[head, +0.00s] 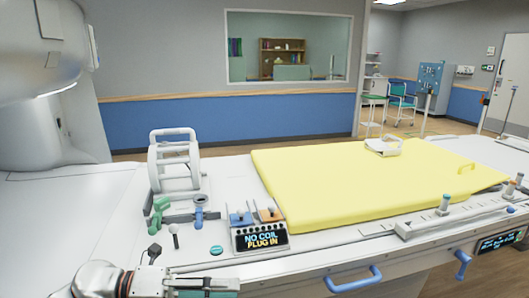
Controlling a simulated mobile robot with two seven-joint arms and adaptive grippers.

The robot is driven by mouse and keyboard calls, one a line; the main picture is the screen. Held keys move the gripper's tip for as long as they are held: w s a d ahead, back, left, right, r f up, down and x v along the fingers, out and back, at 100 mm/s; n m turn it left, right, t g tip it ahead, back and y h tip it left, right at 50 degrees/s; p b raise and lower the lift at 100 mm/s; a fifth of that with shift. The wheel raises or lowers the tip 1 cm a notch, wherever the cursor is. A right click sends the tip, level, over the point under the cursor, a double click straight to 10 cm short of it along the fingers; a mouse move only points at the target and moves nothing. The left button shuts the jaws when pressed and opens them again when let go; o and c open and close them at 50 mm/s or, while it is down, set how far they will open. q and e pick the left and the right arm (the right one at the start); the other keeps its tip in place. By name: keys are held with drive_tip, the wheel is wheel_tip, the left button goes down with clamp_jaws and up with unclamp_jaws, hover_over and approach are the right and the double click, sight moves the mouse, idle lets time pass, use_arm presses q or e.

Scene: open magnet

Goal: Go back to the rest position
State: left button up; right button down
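My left gripper (205,284) is at the bottom left edge of the head view, low in front of the white patient table (222,170). Its dark body and grey finger parts point right, partly cut off by the frame; whether the fingers are apart is not clear. I see nothing held in it. My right gripper is not in view. A grey coil frame (174,160) stands upright on the table. A green clamp-like part (157,213) and a blue-topped part (199,203) are in front of it. A display (262,239) reads "NO COIL PLUG IN".
A yellow mat (340,190) covers the table's middle, with a white device (383,146) at its far edge. A blue handle (355,281) sticks out from the table's front. The white scanner housing (45,90) fills the left. Open floor lies behind the table.

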use_arm(q)
drive_tip(key=w+a+f+n+t+y, duration=0.1)
drive_tip(key=a+f+n+t+y, duration=0.25)
drive_tip(key=f+n+t, duration=0.65)
drive_tip(key=a+f+n+t+y, duration=0.3)
drive_tip(key=f+n+t+y, duration=0.15)
drive_tip(key=n, duration=1.15)
drive_tip(key=s+a+f+n+g+y, duration=0.2)
drive_tip(key=s+f+n+g+y, duration=0.1)
drive_tip(key=s+f, duration=0.4)
drive_tip(key=s+a+f+n+g+y, duration=0.3)
drive_tip(key=s+f+n, duration=0.3)
drive_tip(key=f, duration=0.7)
drive_tip(key=shift+s+a+f, duration=0.25)
drive_tip(key=shift+s+f, duration=0.05)
drive_tip(key=shift+s, duration=0.75)
